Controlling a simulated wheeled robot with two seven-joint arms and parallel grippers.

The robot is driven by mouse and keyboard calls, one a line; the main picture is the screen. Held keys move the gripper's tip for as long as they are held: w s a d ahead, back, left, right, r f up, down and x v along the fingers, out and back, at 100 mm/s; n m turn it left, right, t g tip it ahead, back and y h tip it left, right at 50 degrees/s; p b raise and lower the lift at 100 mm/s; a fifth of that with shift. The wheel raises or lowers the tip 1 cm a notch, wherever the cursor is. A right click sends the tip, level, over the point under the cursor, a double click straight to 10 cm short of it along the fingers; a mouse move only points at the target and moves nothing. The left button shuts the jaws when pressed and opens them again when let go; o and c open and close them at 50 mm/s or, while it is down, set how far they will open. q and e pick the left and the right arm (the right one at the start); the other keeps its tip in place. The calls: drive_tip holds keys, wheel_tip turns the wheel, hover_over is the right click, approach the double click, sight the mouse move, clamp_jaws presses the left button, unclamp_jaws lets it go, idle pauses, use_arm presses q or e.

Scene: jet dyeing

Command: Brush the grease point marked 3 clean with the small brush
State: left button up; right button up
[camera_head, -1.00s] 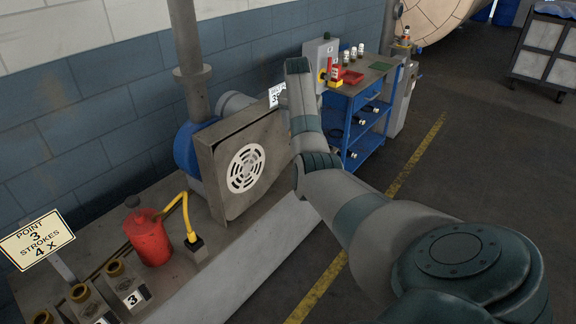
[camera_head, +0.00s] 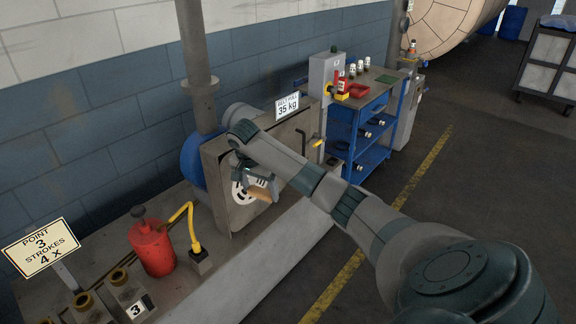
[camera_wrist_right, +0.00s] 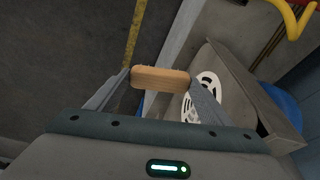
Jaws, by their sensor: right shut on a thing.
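My right gripper (camera_head: 258,184) is shut on the small brush (camera_head: 260,195), in front of the slotted white disc on the grey housing. In the right wrist view the brush (camera_wrist_right: 160,78) is a pale wooden block between the two fingers; its bristles are hard to make out. My left gripper is not in view.
A sign (camera_head: 40,247) reads "POINT 3 STROKES 4 X". A red can (camera_head: 152,250) and a yellow bent pipe (camera_head: 190,225) stand between the grease points and the grey housing (camera_head: 213,165). A blue shelf cart (camera_head: 352,130) stands behind.

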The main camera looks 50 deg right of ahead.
drive_tip(key=s+a+r+n+t, duration=0.1)
drive_tip(key=a+r+n, duration=0.2)
drive_tip(key=a+r, duration=0.35)
drive_tip(key=s+a+r+n+y, duration=0.1)
drive_tip(key=s+a+r+n, duration=0.15)
drive_tip(key=a, duration=0.75)
drive_tip(key=s+a+r+n+t, duration=0.1)
drive_tip(key=a+r+n, duration=0.3)
drive_tip(key=a, duration=0.5)
drive_tip(key=s+a+r+n+y+b, duration=0.1)
drive_tip(key=s+a+n, duration=0.4)
drive_tip(key=s, duration=0.6)
drive_tip(key=shift+s+a+r+y, duration=0.15)
drive_tip(key=shift+s+r+y, duration=0.15)
drive_tip(key=shift+y, duration=0.2)
drive_tip(key=shift+a+f, duration=0.1)
